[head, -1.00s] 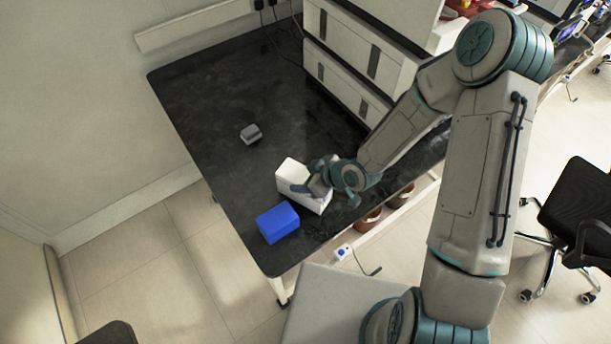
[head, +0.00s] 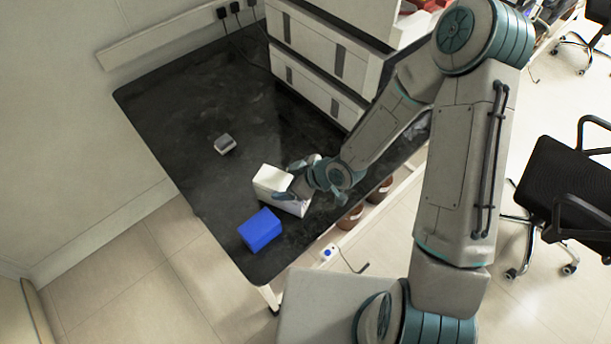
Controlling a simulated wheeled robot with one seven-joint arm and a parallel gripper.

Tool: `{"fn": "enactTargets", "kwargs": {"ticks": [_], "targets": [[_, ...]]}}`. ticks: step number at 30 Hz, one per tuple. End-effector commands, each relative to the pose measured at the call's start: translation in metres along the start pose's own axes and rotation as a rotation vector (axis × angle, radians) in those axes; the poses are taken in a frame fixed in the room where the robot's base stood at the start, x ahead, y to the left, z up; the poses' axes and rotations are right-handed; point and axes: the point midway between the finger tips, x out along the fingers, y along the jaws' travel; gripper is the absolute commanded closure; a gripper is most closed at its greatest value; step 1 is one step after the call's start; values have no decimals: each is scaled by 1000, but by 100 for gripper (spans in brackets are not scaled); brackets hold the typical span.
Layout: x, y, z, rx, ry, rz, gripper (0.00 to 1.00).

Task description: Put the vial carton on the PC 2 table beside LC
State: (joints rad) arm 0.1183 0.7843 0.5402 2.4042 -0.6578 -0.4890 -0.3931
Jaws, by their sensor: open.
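A white box-shaped carton (head: 268,181), which I take for the vial carton, sits on the black table (head: 180,110) near its front edge. My gripper (head: 296,180) is open at the carton's right side, with its fingers around or against that end; I cannot tell if they touch it. Part of the carton is hidden behind the gripper. The stacked white column units (head: 325,60), perhaps the LC, stand on the table further back.
A blue box (head: 260,230) stands just in front of the carton, close to the table's corner. A small grey box (head: 225,144) lies further back on the table. The left part of the table is clear. A black chair (head: 565,190) is on the floor at right.

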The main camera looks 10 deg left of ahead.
Motion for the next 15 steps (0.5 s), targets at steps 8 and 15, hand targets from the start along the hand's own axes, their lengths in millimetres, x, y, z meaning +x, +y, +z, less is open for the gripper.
{"fn": "enactTargets", "kwargs": {"ticks": [8,15], "targets": [[-47,1,0,2,1,4,18],[-79,1,-1,2,1,3,18]]}}
